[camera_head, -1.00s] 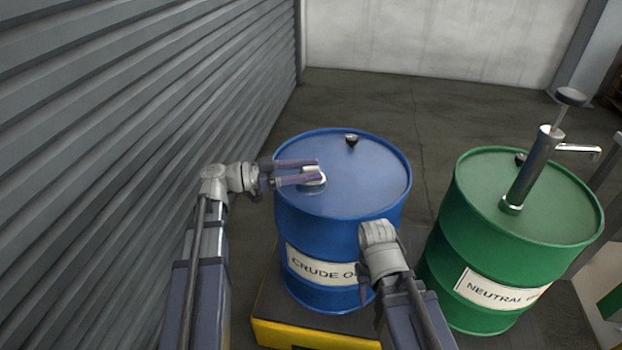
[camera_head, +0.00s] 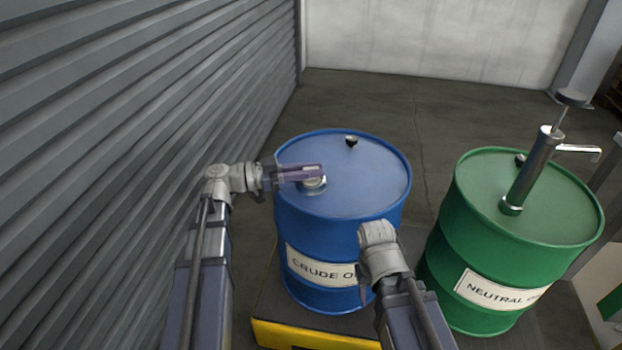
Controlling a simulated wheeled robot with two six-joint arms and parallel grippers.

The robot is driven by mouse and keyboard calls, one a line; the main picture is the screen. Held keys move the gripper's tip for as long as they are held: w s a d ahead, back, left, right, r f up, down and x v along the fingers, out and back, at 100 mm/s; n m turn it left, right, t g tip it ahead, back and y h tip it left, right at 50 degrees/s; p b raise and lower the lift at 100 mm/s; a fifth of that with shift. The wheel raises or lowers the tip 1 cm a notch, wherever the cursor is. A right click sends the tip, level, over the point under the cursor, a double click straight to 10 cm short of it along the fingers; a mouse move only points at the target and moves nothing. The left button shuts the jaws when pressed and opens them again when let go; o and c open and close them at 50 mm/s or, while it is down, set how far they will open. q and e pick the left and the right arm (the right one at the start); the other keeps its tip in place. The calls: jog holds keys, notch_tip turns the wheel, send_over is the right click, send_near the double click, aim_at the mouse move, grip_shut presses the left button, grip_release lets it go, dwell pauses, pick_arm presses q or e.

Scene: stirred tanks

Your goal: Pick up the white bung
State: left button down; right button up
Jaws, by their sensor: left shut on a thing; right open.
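The white bung (camera_head: 314,183) sits at the left part of the top of the blue drum (camera_head: 370,182), inside a metal ring. The drum's label reads "CRUDE O", with the rest hidden by my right arm. My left gripper (camera_head: 312,173) reaches in from the left over the drum top, its fingers closed on the white bung and partly hiding it. The bung still looks to be at the level of the drum top. My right gripper (camera_head: 364,290) hangs low in front of the drum, pointing down; its fingers are mostly hidden behind its wrist.
A small dark plug (camera_head: 351,141) is at the far side of the blue drum's top. A green drum (camera_head: 470,235) with a hand pump (camera_head: 527,170) stands to the right. The blue drum stands on a yellow-edged platform (camera_head: 300,337). A grey ribbed wall (camera_head: 130,110) runs along the left.

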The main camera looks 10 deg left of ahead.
aim_at(310, 168)
pick_arm(q)
jog(key=shift+r, duration=0.1)
dwell(0.3)
notch_tip(310, 168, up, 10)
jog(key=p, duration=1)
